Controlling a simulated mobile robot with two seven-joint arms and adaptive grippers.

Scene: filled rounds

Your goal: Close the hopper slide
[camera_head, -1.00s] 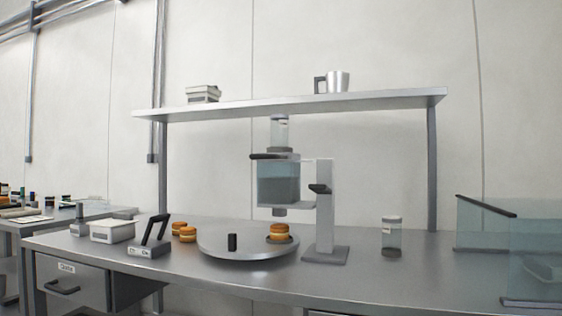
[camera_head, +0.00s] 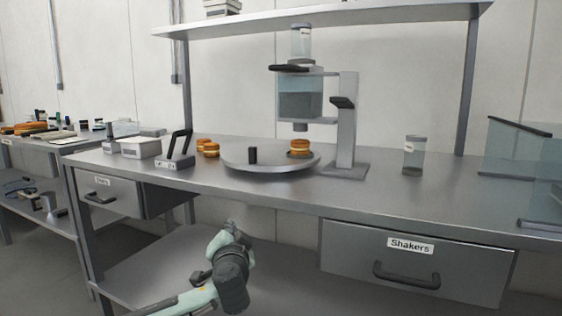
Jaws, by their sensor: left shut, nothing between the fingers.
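The hopper (camera_head: 300,104) is a clear box with grey-blue filling, held on a grey stand (camera_head: 347,135) on the bench. A dark bar handle (camera_head: 288,68) sticks out left at its top, and a dark lever (camera_head: 343,102) sits on the post. I cannot tell which is the slide, or how far it is open. A short nozzle (camera_head: 300,127) points down over a filled round (camera_head: 299,147) on the turntable (camera_head: 262,168). My left gripper (camera_head: 200,277) is shut and empty, low in front of the bench and well away from the hopper. My right gripper is out of view.
A capped jar (camera_head: 302,42) stands on the hopper. Rounds (camera_head: 208,148), a lidded white box (camera_head: 141,147) and a dark-handled device (camera_head: 176,152) lie left. A shaker (camera_head: 414,156) and clear panels (camera_head: 515,150) stand right. A shelf (camera_head: 330,18) spans above. The "Shakers" drawer (camera_head: 355,245) is shut.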

